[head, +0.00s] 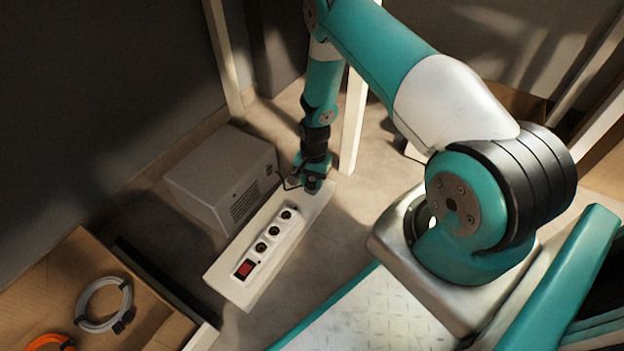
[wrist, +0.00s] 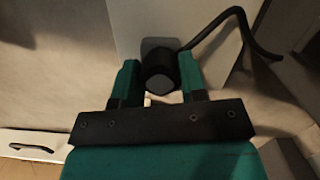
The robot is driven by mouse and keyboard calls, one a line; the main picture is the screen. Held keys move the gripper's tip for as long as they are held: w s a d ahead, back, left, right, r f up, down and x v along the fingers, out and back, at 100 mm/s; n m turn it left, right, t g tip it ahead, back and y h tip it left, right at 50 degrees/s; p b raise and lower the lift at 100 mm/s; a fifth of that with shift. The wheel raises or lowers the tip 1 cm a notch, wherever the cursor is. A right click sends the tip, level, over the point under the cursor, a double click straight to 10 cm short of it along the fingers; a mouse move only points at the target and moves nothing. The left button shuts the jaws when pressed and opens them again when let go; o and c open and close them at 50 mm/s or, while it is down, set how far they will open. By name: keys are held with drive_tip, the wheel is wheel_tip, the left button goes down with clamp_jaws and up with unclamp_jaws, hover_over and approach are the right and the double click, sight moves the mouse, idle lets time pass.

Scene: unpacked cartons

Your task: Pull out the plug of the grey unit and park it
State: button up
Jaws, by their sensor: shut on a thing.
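The grey unit (head: 228,178), a box with a vented front, stands on the floor left of my gripper. My gripper (head: 312,184) points down over the far end of a pale board (head: 236,289). In the wrist view my gripper (wrist: 160,70) is shut on a black plug (wrist: 158,66), one finger on each side. A black cord (wrist: 236,14) curves away from it to the right. In the head view my gripper mostly hides the plug.
A white power strip (head: 268,238) with a red switch (head: 244,269) and round, empty-looking sockets lies on the board. A pale post (head: 353,125) stands behind my gripper.

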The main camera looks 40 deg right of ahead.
drive_tip(key=o, duration=1.2)
